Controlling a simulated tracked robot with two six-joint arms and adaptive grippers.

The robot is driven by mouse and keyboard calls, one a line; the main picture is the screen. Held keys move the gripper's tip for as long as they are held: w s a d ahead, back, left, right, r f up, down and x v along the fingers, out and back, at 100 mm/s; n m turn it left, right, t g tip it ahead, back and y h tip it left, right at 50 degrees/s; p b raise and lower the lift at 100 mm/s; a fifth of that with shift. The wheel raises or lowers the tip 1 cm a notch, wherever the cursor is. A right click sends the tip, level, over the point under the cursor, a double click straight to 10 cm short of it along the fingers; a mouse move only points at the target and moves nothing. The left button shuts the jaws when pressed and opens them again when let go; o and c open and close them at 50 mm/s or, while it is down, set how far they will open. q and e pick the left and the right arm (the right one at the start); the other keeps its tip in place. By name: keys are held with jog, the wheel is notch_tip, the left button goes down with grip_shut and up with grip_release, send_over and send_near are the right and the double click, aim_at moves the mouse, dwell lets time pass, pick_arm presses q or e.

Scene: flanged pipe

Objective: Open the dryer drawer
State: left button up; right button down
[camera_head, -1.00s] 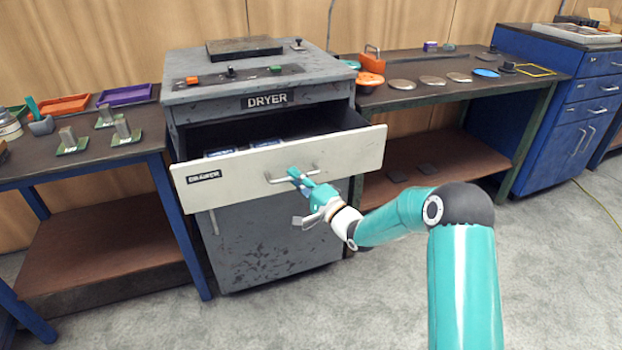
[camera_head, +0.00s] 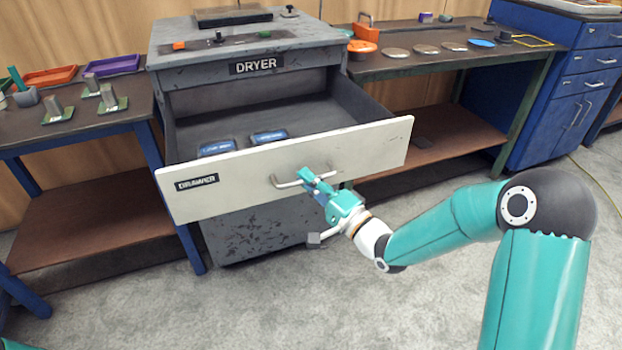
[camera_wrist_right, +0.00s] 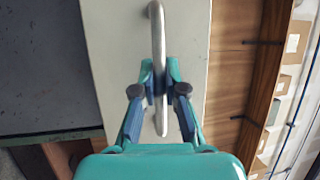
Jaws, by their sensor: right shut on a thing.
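The grey dryer (camera_head: 245,101) stands in the middle of the head view. Its white-fronted drawer (camera_head: 240,180) is pulled well out, and two blue items (camera_head: 268,137) lie inside it. My right gripper (camera_head: 308,178) is shut on the drawer's metal handle (camera_head: 288,184). In the right wrist view the gripper's fingers (camera_wrist_right: 160,98) sit on both sides of the handle bar (camera_wrist_right: 158,45). My left gripper is not in view.
A dark-topped table (camera_head: 70,120) with trays and small metal blocks stands left of the dryer. Another table (camera_head: 440,57) with several discs stands to the right, beside a blue cabinet (camera_head: 560,90). Grey floor in front is clear.

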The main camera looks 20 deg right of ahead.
jog(key=shift+a+f, duration=0.2)
jog(key=shift+a, duration=0.1)
jog(key=c, duration=1.3)
grip_release()
jog(key=shift+o, duration=0.5)
jog(key=shift+d+r, duration=0.1)
jog(key=shift+d, duration=0.05)
jog(key=v, duration=1.2)
